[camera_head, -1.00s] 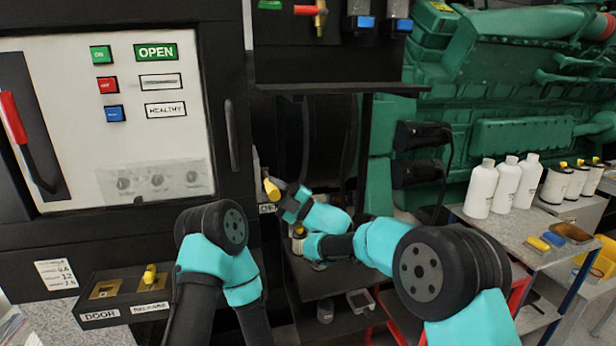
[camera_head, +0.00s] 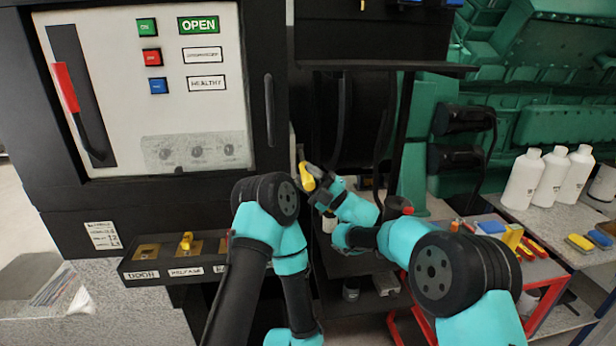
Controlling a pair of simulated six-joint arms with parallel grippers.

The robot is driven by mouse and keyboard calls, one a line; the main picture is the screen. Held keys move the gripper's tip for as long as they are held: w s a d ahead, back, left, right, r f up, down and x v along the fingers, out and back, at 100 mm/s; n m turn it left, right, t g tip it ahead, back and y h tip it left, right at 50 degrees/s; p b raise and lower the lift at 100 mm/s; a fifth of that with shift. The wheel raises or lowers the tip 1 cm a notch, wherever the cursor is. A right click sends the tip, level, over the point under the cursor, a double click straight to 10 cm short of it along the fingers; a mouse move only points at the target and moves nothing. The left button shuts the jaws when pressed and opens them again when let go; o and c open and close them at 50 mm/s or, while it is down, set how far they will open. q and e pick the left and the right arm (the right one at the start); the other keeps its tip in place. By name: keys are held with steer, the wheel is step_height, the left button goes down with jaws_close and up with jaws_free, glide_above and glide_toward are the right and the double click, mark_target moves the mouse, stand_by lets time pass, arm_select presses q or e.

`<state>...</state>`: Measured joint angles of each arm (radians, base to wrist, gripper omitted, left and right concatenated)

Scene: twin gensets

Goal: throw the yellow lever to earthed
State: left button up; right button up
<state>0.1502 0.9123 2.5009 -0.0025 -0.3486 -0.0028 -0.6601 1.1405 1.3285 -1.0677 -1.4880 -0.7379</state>
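A yellow lever (camera_head: 306,178) shows at the right side of the black switchgear cabinet, tilted, with its upper end leaning left. My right gripper (camera_head: 318,194) is right beside it, its teal and dark fingers against or just behind the lever. I cannot tell whether the fingers are touching it or closed on it. No position label at the lever can be read. My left arm stands in front of the cabinet's lower right; its gripper does not show.
The cabinet's pale panel (camera_head: 120,100) has an OPEN sign (camera_head: 199,25), push buttons and a red-handled lever (camera_head: 66,88). A ledge below holds a yellow key (camera_head: 186,240) above RELEASE. White bottles (camera_head: 523,180) stand on a bench at right.

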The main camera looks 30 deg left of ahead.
steer(key=o, duration=0.3)
steer(key=v, duration=1.7)
steer(key=shift+d+f, duration=0.15)
